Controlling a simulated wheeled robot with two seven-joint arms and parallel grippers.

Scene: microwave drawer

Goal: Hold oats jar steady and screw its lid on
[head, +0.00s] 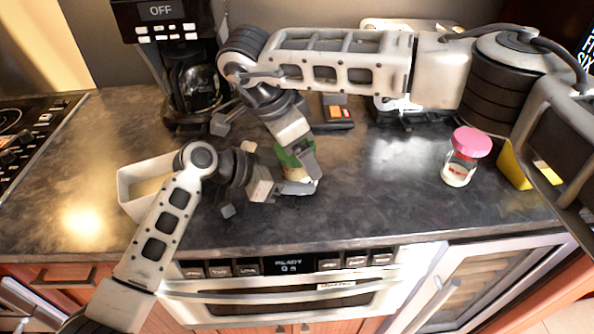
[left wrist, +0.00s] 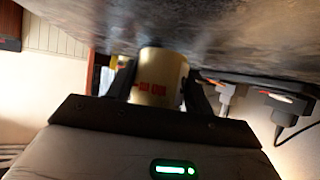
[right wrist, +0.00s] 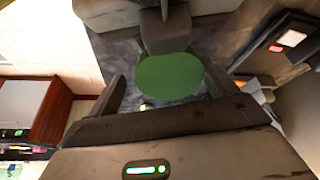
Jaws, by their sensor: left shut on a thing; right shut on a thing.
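The oats jar (head: 292,173) stands on the dark counter near its front edge, mostly hidden by my two grippers in the head view. Its pale body with red lettering shows in the left wrist view (left wrist: 158,78). My left gripper (head: 285,188) is shut around the jar body from the left, a finger on each side. The green lid (head: 287,158) is at the top of the jar; its round face shows in the right wrist view (right wrist: 170,77). My right gripper (head: 308,160) reaches down from above and is shut on the lid. I cannot tell how the lid sits on the rim.
A jar with a pink lid (head: 466,150) stands to the right, near a yellow object (head: 513,165). A white open box (head: 130,185) is at the left. A coffee maker (head: 190,80) stands at the back left. The counter between the two jars is clear.

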